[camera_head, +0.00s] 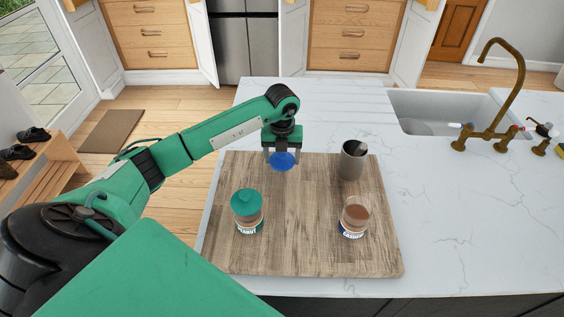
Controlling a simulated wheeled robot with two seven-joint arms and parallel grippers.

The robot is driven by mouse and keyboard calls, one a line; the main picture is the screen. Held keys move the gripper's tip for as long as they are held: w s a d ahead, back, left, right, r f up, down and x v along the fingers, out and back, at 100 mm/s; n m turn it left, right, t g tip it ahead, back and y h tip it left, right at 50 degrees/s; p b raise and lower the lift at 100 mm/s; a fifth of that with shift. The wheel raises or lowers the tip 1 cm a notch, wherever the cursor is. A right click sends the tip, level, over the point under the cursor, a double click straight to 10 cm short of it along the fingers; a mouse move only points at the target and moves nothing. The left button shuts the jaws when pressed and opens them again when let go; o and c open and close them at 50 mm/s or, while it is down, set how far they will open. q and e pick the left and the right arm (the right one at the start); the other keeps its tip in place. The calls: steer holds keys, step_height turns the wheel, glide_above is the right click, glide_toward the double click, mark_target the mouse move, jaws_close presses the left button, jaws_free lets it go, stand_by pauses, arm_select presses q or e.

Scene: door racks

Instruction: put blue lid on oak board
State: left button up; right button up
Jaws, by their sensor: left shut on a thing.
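The oak board (290,255) lies on the white counter near its front left edge. My left gripper (282,158) is over the back part of the board, pointing down. It is shut on the blue lid (284,162), which shows as a small blue disc between the fingers. I cannot tell whether the lid touches the board. My right gripper is not in view.
A jar with a green lid (247,203) stands on the board's front left. An open jar with brown contents (354,214) stands at the front right. A grey cup (352,160) stands at the back right. The sink (430,110) and brass tap (498,100) are farther right.

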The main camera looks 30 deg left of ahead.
mark_target(282, 164)
arm_select(q)
step_height(282, 164, down, 4)
steer(key=shift+s+r+p, duration=0.1)
steer(key=shift+r+p, duration=0.15)
steer(key=shift+p, duration=0.3)
steer(key=shift+f, duration=0.1)
steer(key=shift+f, duration=0.15)
steer(key=o, duration=0.9)
steer(key=shift+o, duration=0.2)
